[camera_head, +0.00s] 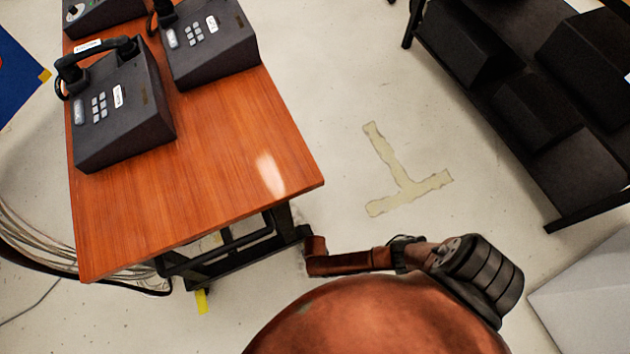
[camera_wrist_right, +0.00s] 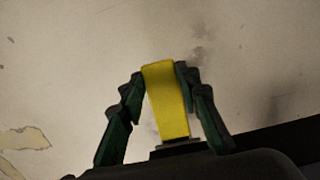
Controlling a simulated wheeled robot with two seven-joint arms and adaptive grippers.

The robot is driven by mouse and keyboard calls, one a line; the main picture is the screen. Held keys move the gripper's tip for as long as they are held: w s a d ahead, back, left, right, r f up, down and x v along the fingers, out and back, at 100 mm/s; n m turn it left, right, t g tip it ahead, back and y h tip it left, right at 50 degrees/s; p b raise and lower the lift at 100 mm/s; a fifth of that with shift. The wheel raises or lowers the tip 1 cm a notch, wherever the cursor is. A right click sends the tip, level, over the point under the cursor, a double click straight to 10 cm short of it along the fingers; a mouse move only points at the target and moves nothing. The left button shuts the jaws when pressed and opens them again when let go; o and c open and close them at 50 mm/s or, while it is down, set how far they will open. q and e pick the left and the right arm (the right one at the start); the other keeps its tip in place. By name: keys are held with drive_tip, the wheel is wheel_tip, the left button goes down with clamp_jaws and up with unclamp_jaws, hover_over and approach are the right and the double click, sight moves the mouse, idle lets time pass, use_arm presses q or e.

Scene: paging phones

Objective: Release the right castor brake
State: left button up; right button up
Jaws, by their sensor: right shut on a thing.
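The right castor brake shows in the right wrist view as a yellow tab (camera_wrist_right: 167,104) above a dark base. My right gripper (camera_wrist_right: 160,74) has its dark green fingers on both sides of the tab near its upper end, shut on it. In the head view my right arm reaches to the table's near right leg; its gripper cannot be made out there, and the right brake is hidden. Another yellow tab (camera_head: 201,301) shows low by the table's near left side. My left gripper is in neither view.
The wooden table (camera_head: 225,165) carries dark desk phones (camera_head: 122,112). Cables (camera_head: 45,245) lie on the floor at left. A black shelf (camera_head: 590,180) with dark boxes stands at upper right. A pale panel (camera_head: 590,305) is at lower right. Floor with tape marks (camera_head: 405,190) lies clear between table and shelf.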

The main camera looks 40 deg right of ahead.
clamp_jaws()
drive_tip(key=shift+w+r, duration=0.15)
drive_tip(key=shift+r, duration=0.05)
drive_tip(key=shift+w+d+r+g+p, duration=0.15)
drive_tip(key=shift+r+g+p, duration=0.25)
drive_tip(key=shift+g, duration=0.4)
drive_tip(key=shift+g+y, duration=0.3)
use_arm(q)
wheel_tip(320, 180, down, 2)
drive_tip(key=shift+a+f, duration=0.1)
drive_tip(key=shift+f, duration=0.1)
use_arm(e)
drive_tip(key=shift+r, duration=0.2)
drive_tip(key=shift+g, duration=0.3)
drive_tip(key=o, duration=1.1)
unclamp_jaws()
